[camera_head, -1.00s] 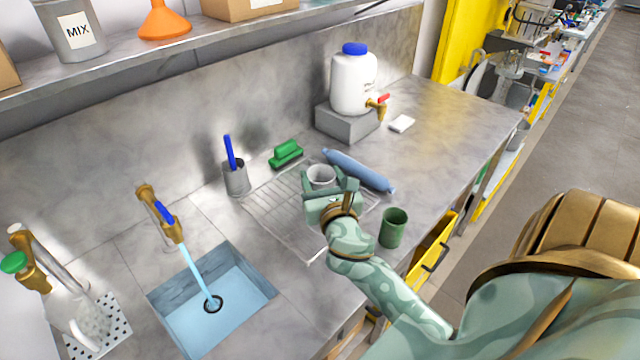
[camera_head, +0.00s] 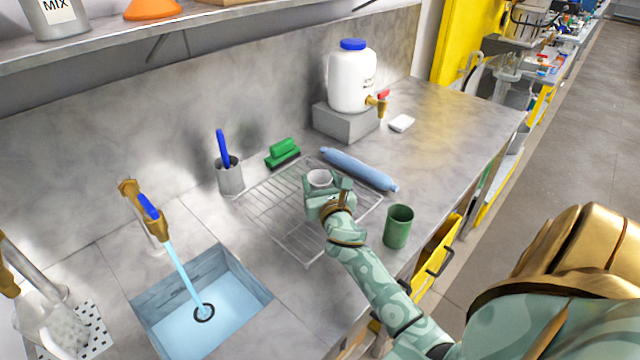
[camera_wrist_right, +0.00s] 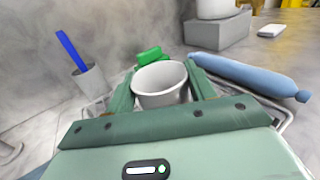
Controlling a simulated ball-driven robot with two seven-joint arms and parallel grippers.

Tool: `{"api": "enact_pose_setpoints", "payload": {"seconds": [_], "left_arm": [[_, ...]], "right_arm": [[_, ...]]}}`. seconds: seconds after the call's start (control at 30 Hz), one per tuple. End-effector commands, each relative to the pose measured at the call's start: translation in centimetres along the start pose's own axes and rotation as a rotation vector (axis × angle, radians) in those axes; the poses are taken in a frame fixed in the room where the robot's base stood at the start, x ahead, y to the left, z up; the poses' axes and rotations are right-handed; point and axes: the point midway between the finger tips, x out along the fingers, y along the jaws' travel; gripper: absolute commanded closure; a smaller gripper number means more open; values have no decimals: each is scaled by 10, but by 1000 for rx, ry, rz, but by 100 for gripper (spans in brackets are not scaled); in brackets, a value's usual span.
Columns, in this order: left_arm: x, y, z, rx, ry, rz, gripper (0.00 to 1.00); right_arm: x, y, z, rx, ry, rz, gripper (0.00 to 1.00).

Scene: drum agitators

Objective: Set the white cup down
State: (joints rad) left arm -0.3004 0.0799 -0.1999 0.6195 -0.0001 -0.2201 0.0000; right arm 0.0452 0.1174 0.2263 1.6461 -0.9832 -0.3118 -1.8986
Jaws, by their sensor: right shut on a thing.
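The white cup (camera_head: 319,178) is upright over the wire rack (camera_head: 276,199), between the fingers of my right gripper (camera_head: 325,190). In the right wrist view the white cup (camera_wrist_right: 161,84) shows its open, empty-looking mouth, with a green finger of the right gripper (camera_wrist_right: 160,92) on each side. The right gripper is shut on the cup. I cannot tell whether the cup's base touches the rack, as the gripper hides it. My left gripper is not in view.
A green cup (camera_head: 398,227) stands right of my arm. Water runs into the sink (camera_head: 245,290) at left. The right counter is mostly clear.

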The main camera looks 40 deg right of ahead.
Motion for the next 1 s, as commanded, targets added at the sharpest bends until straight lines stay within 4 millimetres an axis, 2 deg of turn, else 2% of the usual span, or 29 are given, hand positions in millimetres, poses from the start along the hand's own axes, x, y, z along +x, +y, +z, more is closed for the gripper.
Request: {"api": "enact_pose_setpoints", "payload": {"seconds": [0.2,0.23,0.3,0.67,0.77,1.0], "left_arm": [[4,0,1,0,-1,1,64],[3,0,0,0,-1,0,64],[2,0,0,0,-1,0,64],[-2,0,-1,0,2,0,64],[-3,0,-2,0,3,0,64],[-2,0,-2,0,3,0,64]], "right_arm": [[0,0,-4,0,0,0,67],[0,0,-3,0,0,0,38],[0,0,-3,0,0,0,24],[-3,0,2,0,0,0,24],[-20,0,0,0,2,0,24],[-78,0,-1,0,3,0,24]]}}
